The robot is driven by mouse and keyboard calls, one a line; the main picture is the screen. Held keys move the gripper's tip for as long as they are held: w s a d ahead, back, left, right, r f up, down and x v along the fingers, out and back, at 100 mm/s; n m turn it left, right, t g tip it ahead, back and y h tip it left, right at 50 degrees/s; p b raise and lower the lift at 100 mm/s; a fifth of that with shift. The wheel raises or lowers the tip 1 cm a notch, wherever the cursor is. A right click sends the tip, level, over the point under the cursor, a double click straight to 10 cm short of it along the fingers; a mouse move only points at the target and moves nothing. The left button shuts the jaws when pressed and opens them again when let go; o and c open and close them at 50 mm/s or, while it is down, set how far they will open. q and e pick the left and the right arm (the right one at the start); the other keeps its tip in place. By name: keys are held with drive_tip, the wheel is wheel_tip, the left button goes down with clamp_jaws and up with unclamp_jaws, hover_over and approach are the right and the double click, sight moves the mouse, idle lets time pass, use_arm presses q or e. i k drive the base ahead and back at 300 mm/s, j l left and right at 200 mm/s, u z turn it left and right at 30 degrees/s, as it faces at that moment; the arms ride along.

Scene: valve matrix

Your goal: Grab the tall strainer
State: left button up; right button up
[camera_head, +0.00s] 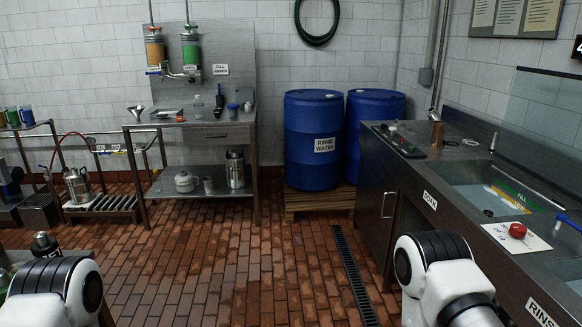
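I cannot clearly pick out a tall strainer at this distance. A tall metal cylinder (235,169) stands upright on the lower shelf of the steel workbench (190,133), right of a smaller metal cup (208,185) and a squat rounded metal vessel (184,182). Whether either is a strainer I cannot tell. White links of my two arms show at the bottom left and bottom right corners. Both grippers are outside the picture.
Two blue drums (313,140) stand on a wooden pallet (318,203) at the back. The steel counter (455,192) with a filled sink (500,195) lines the right side. A floor drain (354,275) runs along the open brick floor (245,255).

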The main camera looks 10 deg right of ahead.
sight(439, 127)
drive_tip(key=i+j+z, duration=0.1)
drive_tip(key=i+z, duration=0.15)
drive_tip(key=i, duration=0.35)
drive_tip(key=i+j+z, duration=0.2)
drive_tip(key=i, duration=0.4)
drive_tip(key=i+j+z, duration=0.25)
drive_tip(key=i, duration=0.3)
drive_tip(key=i+j+z, duration=0.2)
drive_tip(key=i+j, duration=0.25)
drive_tip(key=i, duration=0.1)
